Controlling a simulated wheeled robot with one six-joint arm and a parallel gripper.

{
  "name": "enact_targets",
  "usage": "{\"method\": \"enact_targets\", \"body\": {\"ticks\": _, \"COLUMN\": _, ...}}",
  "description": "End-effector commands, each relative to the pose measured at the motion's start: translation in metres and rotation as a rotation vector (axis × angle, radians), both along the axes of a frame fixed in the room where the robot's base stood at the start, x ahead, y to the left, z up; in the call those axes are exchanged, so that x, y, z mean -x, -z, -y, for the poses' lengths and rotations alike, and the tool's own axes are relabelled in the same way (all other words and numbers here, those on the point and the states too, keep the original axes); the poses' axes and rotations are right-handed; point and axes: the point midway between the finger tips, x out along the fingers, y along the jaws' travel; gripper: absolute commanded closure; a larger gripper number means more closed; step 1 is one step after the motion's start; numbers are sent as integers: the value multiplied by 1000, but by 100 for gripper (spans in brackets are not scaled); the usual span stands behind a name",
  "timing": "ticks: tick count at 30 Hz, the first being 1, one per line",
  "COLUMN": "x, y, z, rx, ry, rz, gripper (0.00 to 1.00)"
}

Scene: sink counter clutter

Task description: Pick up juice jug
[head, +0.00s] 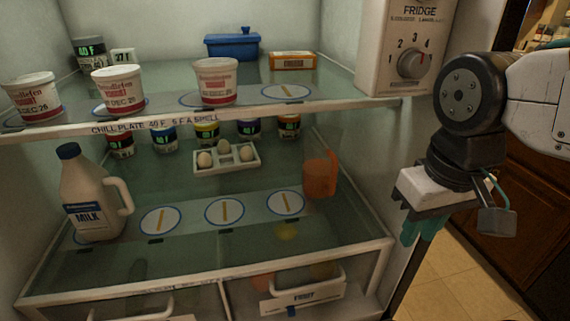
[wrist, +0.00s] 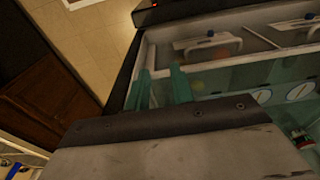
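An orange jug (head: 320,177), which I take for the juice jug, stands upright at the right end of the fridge's middle shelf, by the side wall. Its handle side faces right. I cannot make it out in the wrist view. My gripper (head: 418,230) is outside the fridge opening, to the right of the jug and apart from it, pointing down. In the wrist view its two teal fingers (wrist: 159,88) stand apart with nothing between them.
A milk jug (head: 90,200) stands at the shelf's left end. An egg tray (head: 226,160) and several jars are behind. Yogurt tubs (head: 216,82), a blue dish (head: 232,45) and the dial box (head: 405,50) are above. Drawers (head: 302,290) are below. The shelf's middle is clear.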

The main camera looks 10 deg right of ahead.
Motion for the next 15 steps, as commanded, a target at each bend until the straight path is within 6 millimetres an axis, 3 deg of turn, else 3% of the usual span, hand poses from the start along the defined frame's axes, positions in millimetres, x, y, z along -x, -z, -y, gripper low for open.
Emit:
{"method": "enact_targets", "body": {"ticks": 8, "x": -33, "y": 34, "z": -25, "rx": 181, "ry": -345, "rz": -251, "gripper": 77}}
{"method": "enact_targets", "body": {"ticks": 15, "x": -86, "y": 61, "z": -45, "rx": 528, "ry": -824, "rz": -494, "gripper": 77}}
